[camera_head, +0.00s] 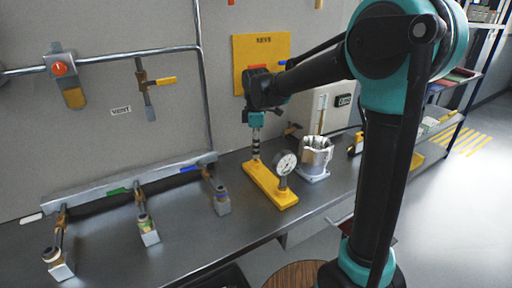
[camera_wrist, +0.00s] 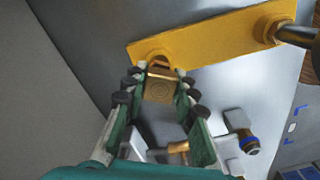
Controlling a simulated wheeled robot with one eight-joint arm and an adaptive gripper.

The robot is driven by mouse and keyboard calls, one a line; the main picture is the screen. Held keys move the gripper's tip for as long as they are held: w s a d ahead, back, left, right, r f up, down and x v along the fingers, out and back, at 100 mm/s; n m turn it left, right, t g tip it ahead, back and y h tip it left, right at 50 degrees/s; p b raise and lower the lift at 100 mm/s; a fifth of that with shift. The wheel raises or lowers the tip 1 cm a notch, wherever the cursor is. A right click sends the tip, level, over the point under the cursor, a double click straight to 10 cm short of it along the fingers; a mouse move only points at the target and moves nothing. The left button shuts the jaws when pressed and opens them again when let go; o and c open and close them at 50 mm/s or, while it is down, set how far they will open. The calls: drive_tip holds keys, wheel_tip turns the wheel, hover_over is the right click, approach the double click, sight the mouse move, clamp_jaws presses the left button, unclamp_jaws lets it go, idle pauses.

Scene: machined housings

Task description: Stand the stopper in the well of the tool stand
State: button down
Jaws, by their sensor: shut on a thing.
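My gripper (camera_wrist: 162,76) is shut on a brass-coloured stopper (camera_wrist: 158,90), whose square end faces the wrist camera. In the head view, my gripper (camera_head: 256,142) points down over the left end of a long yellow stand (camera_head: 265,185), seemingly the tool stand. In the wrist view, the stopper overlaps the near edge of this yellow stand (camera_wrist: 205,35), by a rounded yellow rim (camera_wrist: 152,54). The stopper hides most of that rim. I cannot tell whether its lower end is in the well or just above it.
Pipe fittings with valves (camera_head: 147,230) line the bench on the left. Bare bench lies between these and the stand. A yellow panel (camera_head: 260,58) hangs behind my arm.

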drive_tip(key=shift+f, duration=1.25)
drive_tip(key=c, duration=1.1)
unclamp_jaws()
drive_tip(key=shift+c, duration=0.2)
wheel_tip(320, 180, up, 12)
drive_tip(key=shift+f, duration=0.1)
